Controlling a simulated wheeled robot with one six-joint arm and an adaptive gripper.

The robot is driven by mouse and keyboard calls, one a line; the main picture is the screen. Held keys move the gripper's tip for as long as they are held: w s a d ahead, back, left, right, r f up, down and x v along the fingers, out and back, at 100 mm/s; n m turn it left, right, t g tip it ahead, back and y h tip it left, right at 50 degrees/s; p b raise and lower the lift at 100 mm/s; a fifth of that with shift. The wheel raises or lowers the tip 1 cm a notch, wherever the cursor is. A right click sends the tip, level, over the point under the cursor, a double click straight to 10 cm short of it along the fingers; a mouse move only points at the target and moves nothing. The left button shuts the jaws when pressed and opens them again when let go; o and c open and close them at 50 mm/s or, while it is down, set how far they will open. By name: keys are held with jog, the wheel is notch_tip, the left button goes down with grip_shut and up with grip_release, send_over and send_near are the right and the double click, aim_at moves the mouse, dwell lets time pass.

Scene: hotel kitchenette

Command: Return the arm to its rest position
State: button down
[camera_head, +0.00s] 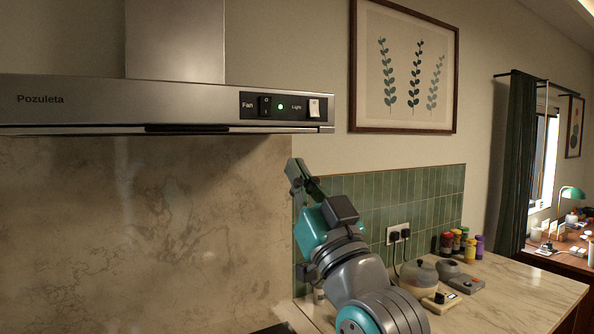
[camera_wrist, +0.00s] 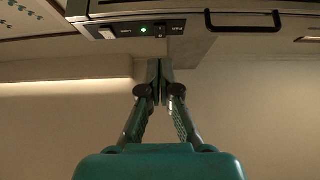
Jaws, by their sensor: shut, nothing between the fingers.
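My gripper (camera_head: 293,170) is raised in front of the backsplash in the head view, just below the right end of the range hood (camera_head: 170,105). It points up and to the left, apart from the hood. In the wrist view, the fingers of my gripper (camera_wrist: 160,72) meet at the tips with nothing between them. The hood's control panel (camera_head: 281,106) has a Fan switch, a lit green light and a Light switch. That panel also shows in the wrist view (camera_wrist: 143,30), beyond the fingertips.
A kettle (camera_head: 419,273) and several colourful jars (camera_head: 461,241) stand on the marble counter (camera_head: 520,295) at right, near a wall socket (camera_head: 398,233). A framed plant picture (camera_head: 404,70) hangs above. A desk with a green lamp (camera_head: 572,193) is far right. The counter's front right is clear.

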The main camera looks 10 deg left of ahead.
jog(key=s+d+f+m+h, duration=0.15)
jog(key=d+f+h, duration=0.3)
jog(key=f, duration=1.15)
jog(key=d+f+m+h, duration=0.3)
jog(key=d+f, duration=0.2)
jog(key=f, duration=1.1)
jog(key=s+d+f+m+g+h, duration=0.1)
jog(key=s+d+f+h, duration=0.1)
jog(key=s+d+f, duration=0.5)
jog(key=s+f+m+g+h, duration=0.1)
jog(key=s+f+h, duration=0.1)
jog(key=s+f, duration=0.6)
jog(key=s+d+f+g+h, duration=0.1)
jog(key=s+d+f, duration=0.1)
jog(key=s, duration=0.7)
jog(key=s+d+f+g+h, duration=0.1)
jog(key=s+f, duration=0.4)
jog(key=s, duration=0.5)
jog(key=s+d+f+g+h, duration=0.1)
jog(key=s+d+f+g, duration=0.1)
jog(key=s, duration=0.7)
notch_tip(320, 180, down, 2)
jog(key=shift+s+d+f, duration=0.1)
jog(key=shift+s+d, duration=0.2)
jog(key=shift+d, duration=0.5)
